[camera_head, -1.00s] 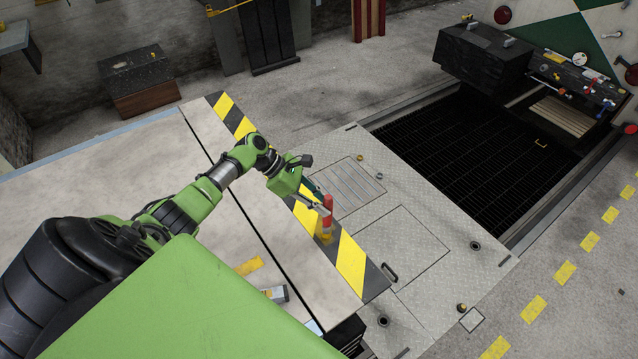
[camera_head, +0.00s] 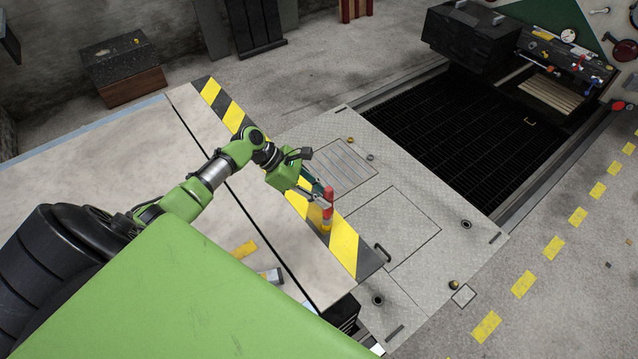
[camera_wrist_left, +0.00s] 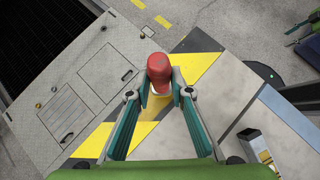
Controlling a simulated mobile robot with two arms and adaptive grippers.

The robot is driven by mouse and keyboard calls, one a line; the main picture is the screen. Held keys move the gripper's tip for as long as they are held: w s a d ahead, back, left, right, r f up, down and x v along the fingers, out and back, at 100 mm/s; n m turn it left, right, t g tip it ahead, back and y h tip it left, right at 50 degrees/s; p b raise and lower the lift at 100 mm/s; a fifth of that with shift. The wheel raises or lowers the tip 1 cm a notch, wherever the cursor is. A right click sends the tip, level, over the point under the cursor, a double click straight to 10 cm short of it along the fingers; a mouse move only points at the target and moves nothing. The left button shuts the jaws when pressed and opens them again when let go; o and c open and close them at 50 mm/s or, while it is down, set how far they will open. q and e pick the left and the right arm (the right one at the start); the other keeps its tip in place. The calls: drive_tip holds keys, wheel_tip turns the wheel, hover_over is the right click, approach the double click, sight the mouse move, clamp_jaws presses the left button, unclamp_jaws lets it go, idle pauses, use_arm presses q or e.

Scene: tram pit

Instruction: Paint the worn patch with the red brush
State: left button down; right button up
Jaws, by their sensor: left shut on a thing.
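My left gripper (camera_head: 322,199) is shut on the red brush (camera_head: 327,210), which stands roughly upright with its red end up and a yellow part below. In the left wrist view the brush's red top (camera_wrist_left: 158,70) sits between the fingertips of my left gripper (camera_wrist_left: 160,94). The brush is over the yellow and black striped edge (camera_head: 344,250) of the platform. I cannot tell whether its lower end touches the surface. The worn patch cannot be made out clearly; the brush and fingers cover part of the stripe. My right gripper is not in view.
The pale platform (camera_head: 120,143) lies beneath my left arm, with a small box (camera_head: 270,277) and a yellow piece (camera_head: 243,249) on it. Metal floor plates (camera_head: 400,225) lie beyond the stripe. A dark grated pit (camera_head: 450,125) and a black chest (camera_head: 472,37) are farther back.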

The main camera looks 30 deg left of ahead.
use_arm(q)
drive_tip(key=d, duration=0.1)
drive_tip(key=s+d, duration=0.1)
drive_tip(key=d, duration=0.1)
drive_tip(key=shift+s+d, duration=0.1)
drive_tip(key=shift+d, duration=0.1)
idle(0.4)
idle(0.3)
